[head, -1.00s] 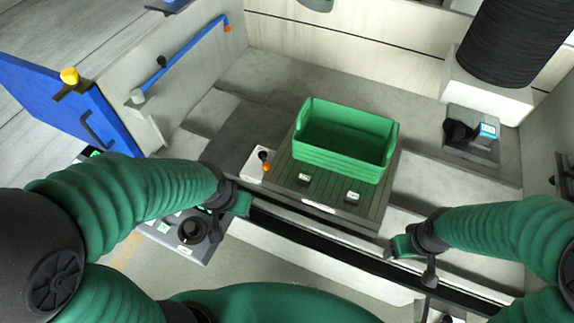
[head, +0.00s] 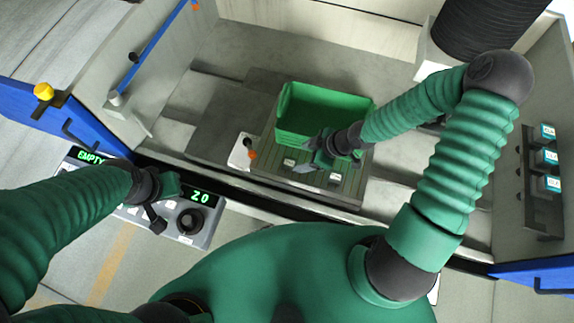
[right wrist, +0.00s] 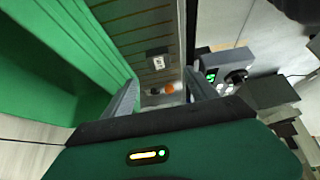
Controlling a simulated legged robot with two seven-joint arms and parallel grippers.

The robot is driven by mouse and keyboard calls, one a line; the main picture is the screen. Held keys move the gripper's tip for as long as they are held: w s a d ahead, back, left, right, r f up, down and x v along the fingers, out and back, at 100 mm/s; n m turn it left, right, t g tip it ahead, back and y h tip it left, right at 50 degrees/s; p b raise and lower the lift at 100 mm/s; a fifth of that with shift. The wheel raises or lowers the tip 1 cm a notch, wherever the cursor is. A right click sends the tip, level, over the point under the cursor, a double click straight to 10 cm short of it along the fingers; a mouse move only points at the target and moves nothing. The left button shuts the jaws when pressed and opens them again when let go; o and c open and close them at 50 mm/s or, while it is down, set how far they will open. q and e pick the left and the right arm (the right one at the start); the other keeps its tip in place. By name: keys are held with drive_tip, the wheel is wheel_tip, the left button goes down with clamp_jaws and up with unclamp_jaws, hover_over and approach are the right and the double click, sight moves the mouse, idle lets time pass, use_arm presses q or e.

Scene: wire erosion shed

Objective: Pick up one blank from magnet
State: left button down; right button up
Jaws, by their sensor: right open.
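The magnet (head: 300,186) is a dark slatted plate in the machine's trough. Two small dark blanks with white labels lie on its front part: a left blank (head: 290,162) and a right blank (head: 336,178). My right gripper (head: 308,165) is open and empty above the plate, between the green bin and the blanks. In the right wrist view one blank (right wrist: 157,57) lies on the slats (right wrist: 145,20), beyond the open fingers and apart from them. My left gripper (head: 168,188) hangs over the control panel; its jaw gap is not clear.
A green bin (head: 300,125) stands on the plate's back part, close to my right gripper. A white block (head: 240,152) with an orange knob sits at the plate's left end. The control panel (head: 212,215) reads "EMPTY" and "20". A rack (head: 543,190) holds several teal-labelled items.

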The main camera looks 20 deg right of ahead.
sight(290, 162)
drive_tip(key=x, duration=0.3)
drive_tip(key=shift+w+f, duration=0.15)
drive_tip(key=x, duration=0.4)
drive_tip(key=shift+d+f+p, duration=0.2)
drive_tip(key=shift+p, duration=0.2)
drive_tip(key=shift+a+f, duration=0.25)
drive_tip(key=shift+f, duration=0.1)
drive_tip(key=shift+a+r, duration=0.1)
drive_tip(key=shift+a, duration=0.05)
drive_tip(key=c, duration=0.7)
drive_tip(key=shift+d, duration=0.25)
clamp_jaws()
